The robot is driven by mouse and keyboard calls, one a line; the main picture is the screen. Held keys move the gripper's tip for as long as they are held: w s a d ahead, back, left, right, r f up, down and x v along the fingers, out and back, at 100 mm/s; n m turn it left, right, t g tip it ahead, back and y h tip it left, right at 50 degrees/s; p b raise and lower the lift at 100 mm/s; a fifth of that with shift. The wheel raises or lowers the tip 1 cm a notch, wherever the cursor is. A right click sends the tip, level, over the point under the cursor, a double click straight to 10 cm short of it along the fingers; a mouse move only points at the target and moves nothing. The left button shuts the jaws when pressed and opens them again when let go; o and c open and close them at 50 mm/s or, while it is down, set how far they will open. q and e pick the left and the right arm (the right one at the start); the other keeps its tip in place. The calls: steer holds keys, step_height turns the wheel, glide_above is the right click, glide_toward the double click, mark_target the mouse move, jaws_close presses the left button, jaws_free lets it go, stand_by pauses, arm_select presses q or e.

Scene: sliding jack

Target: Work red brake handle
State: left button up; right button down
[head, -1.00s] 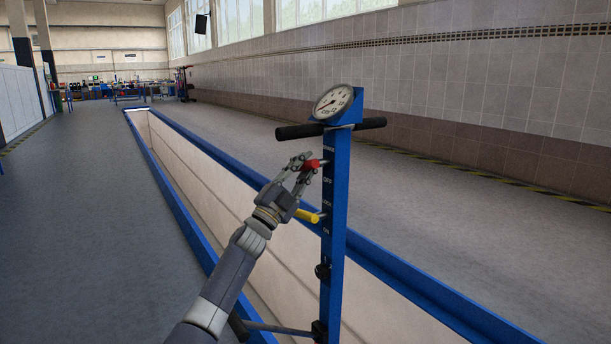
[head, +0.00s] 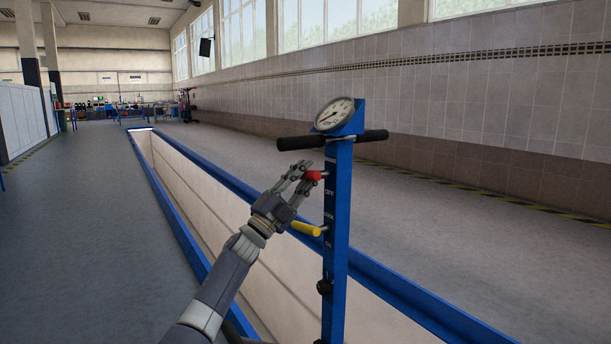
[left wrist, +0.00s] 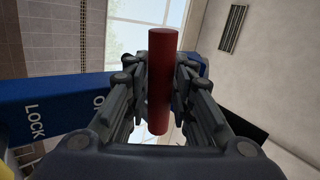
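The red brake handle (head: 312,176) sticks out from the blue jack post (head: 338,205) on its upper part, near the OFF label. My left gripper (head: 311,174) is at the handle, with one finger above and one below it. In the left wrist view the red handle (left wrist: 159,85) stands upright between the two fingers (left wrist: 160,88). The fingers look parted around it, with part of the pads hidden behind the handle; contact is not clear. My right gripper is not in view.
A yellow handle (head: 306,228) sits below on the same post. A black crossbar (head: 298,142) and a round gauge (head: 334,114) are above. The long pit with blue rails (head: 175,220) runs behind. Open grey floor (head: 80,230) lies to the left.

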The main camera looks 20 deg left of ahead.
arm_select(q)
steer(key=shift+a, duration=0.15)
steer(key=v, duration=1.2)
steer(key=shift+s, duration=0.1)
stand_by(0.3)
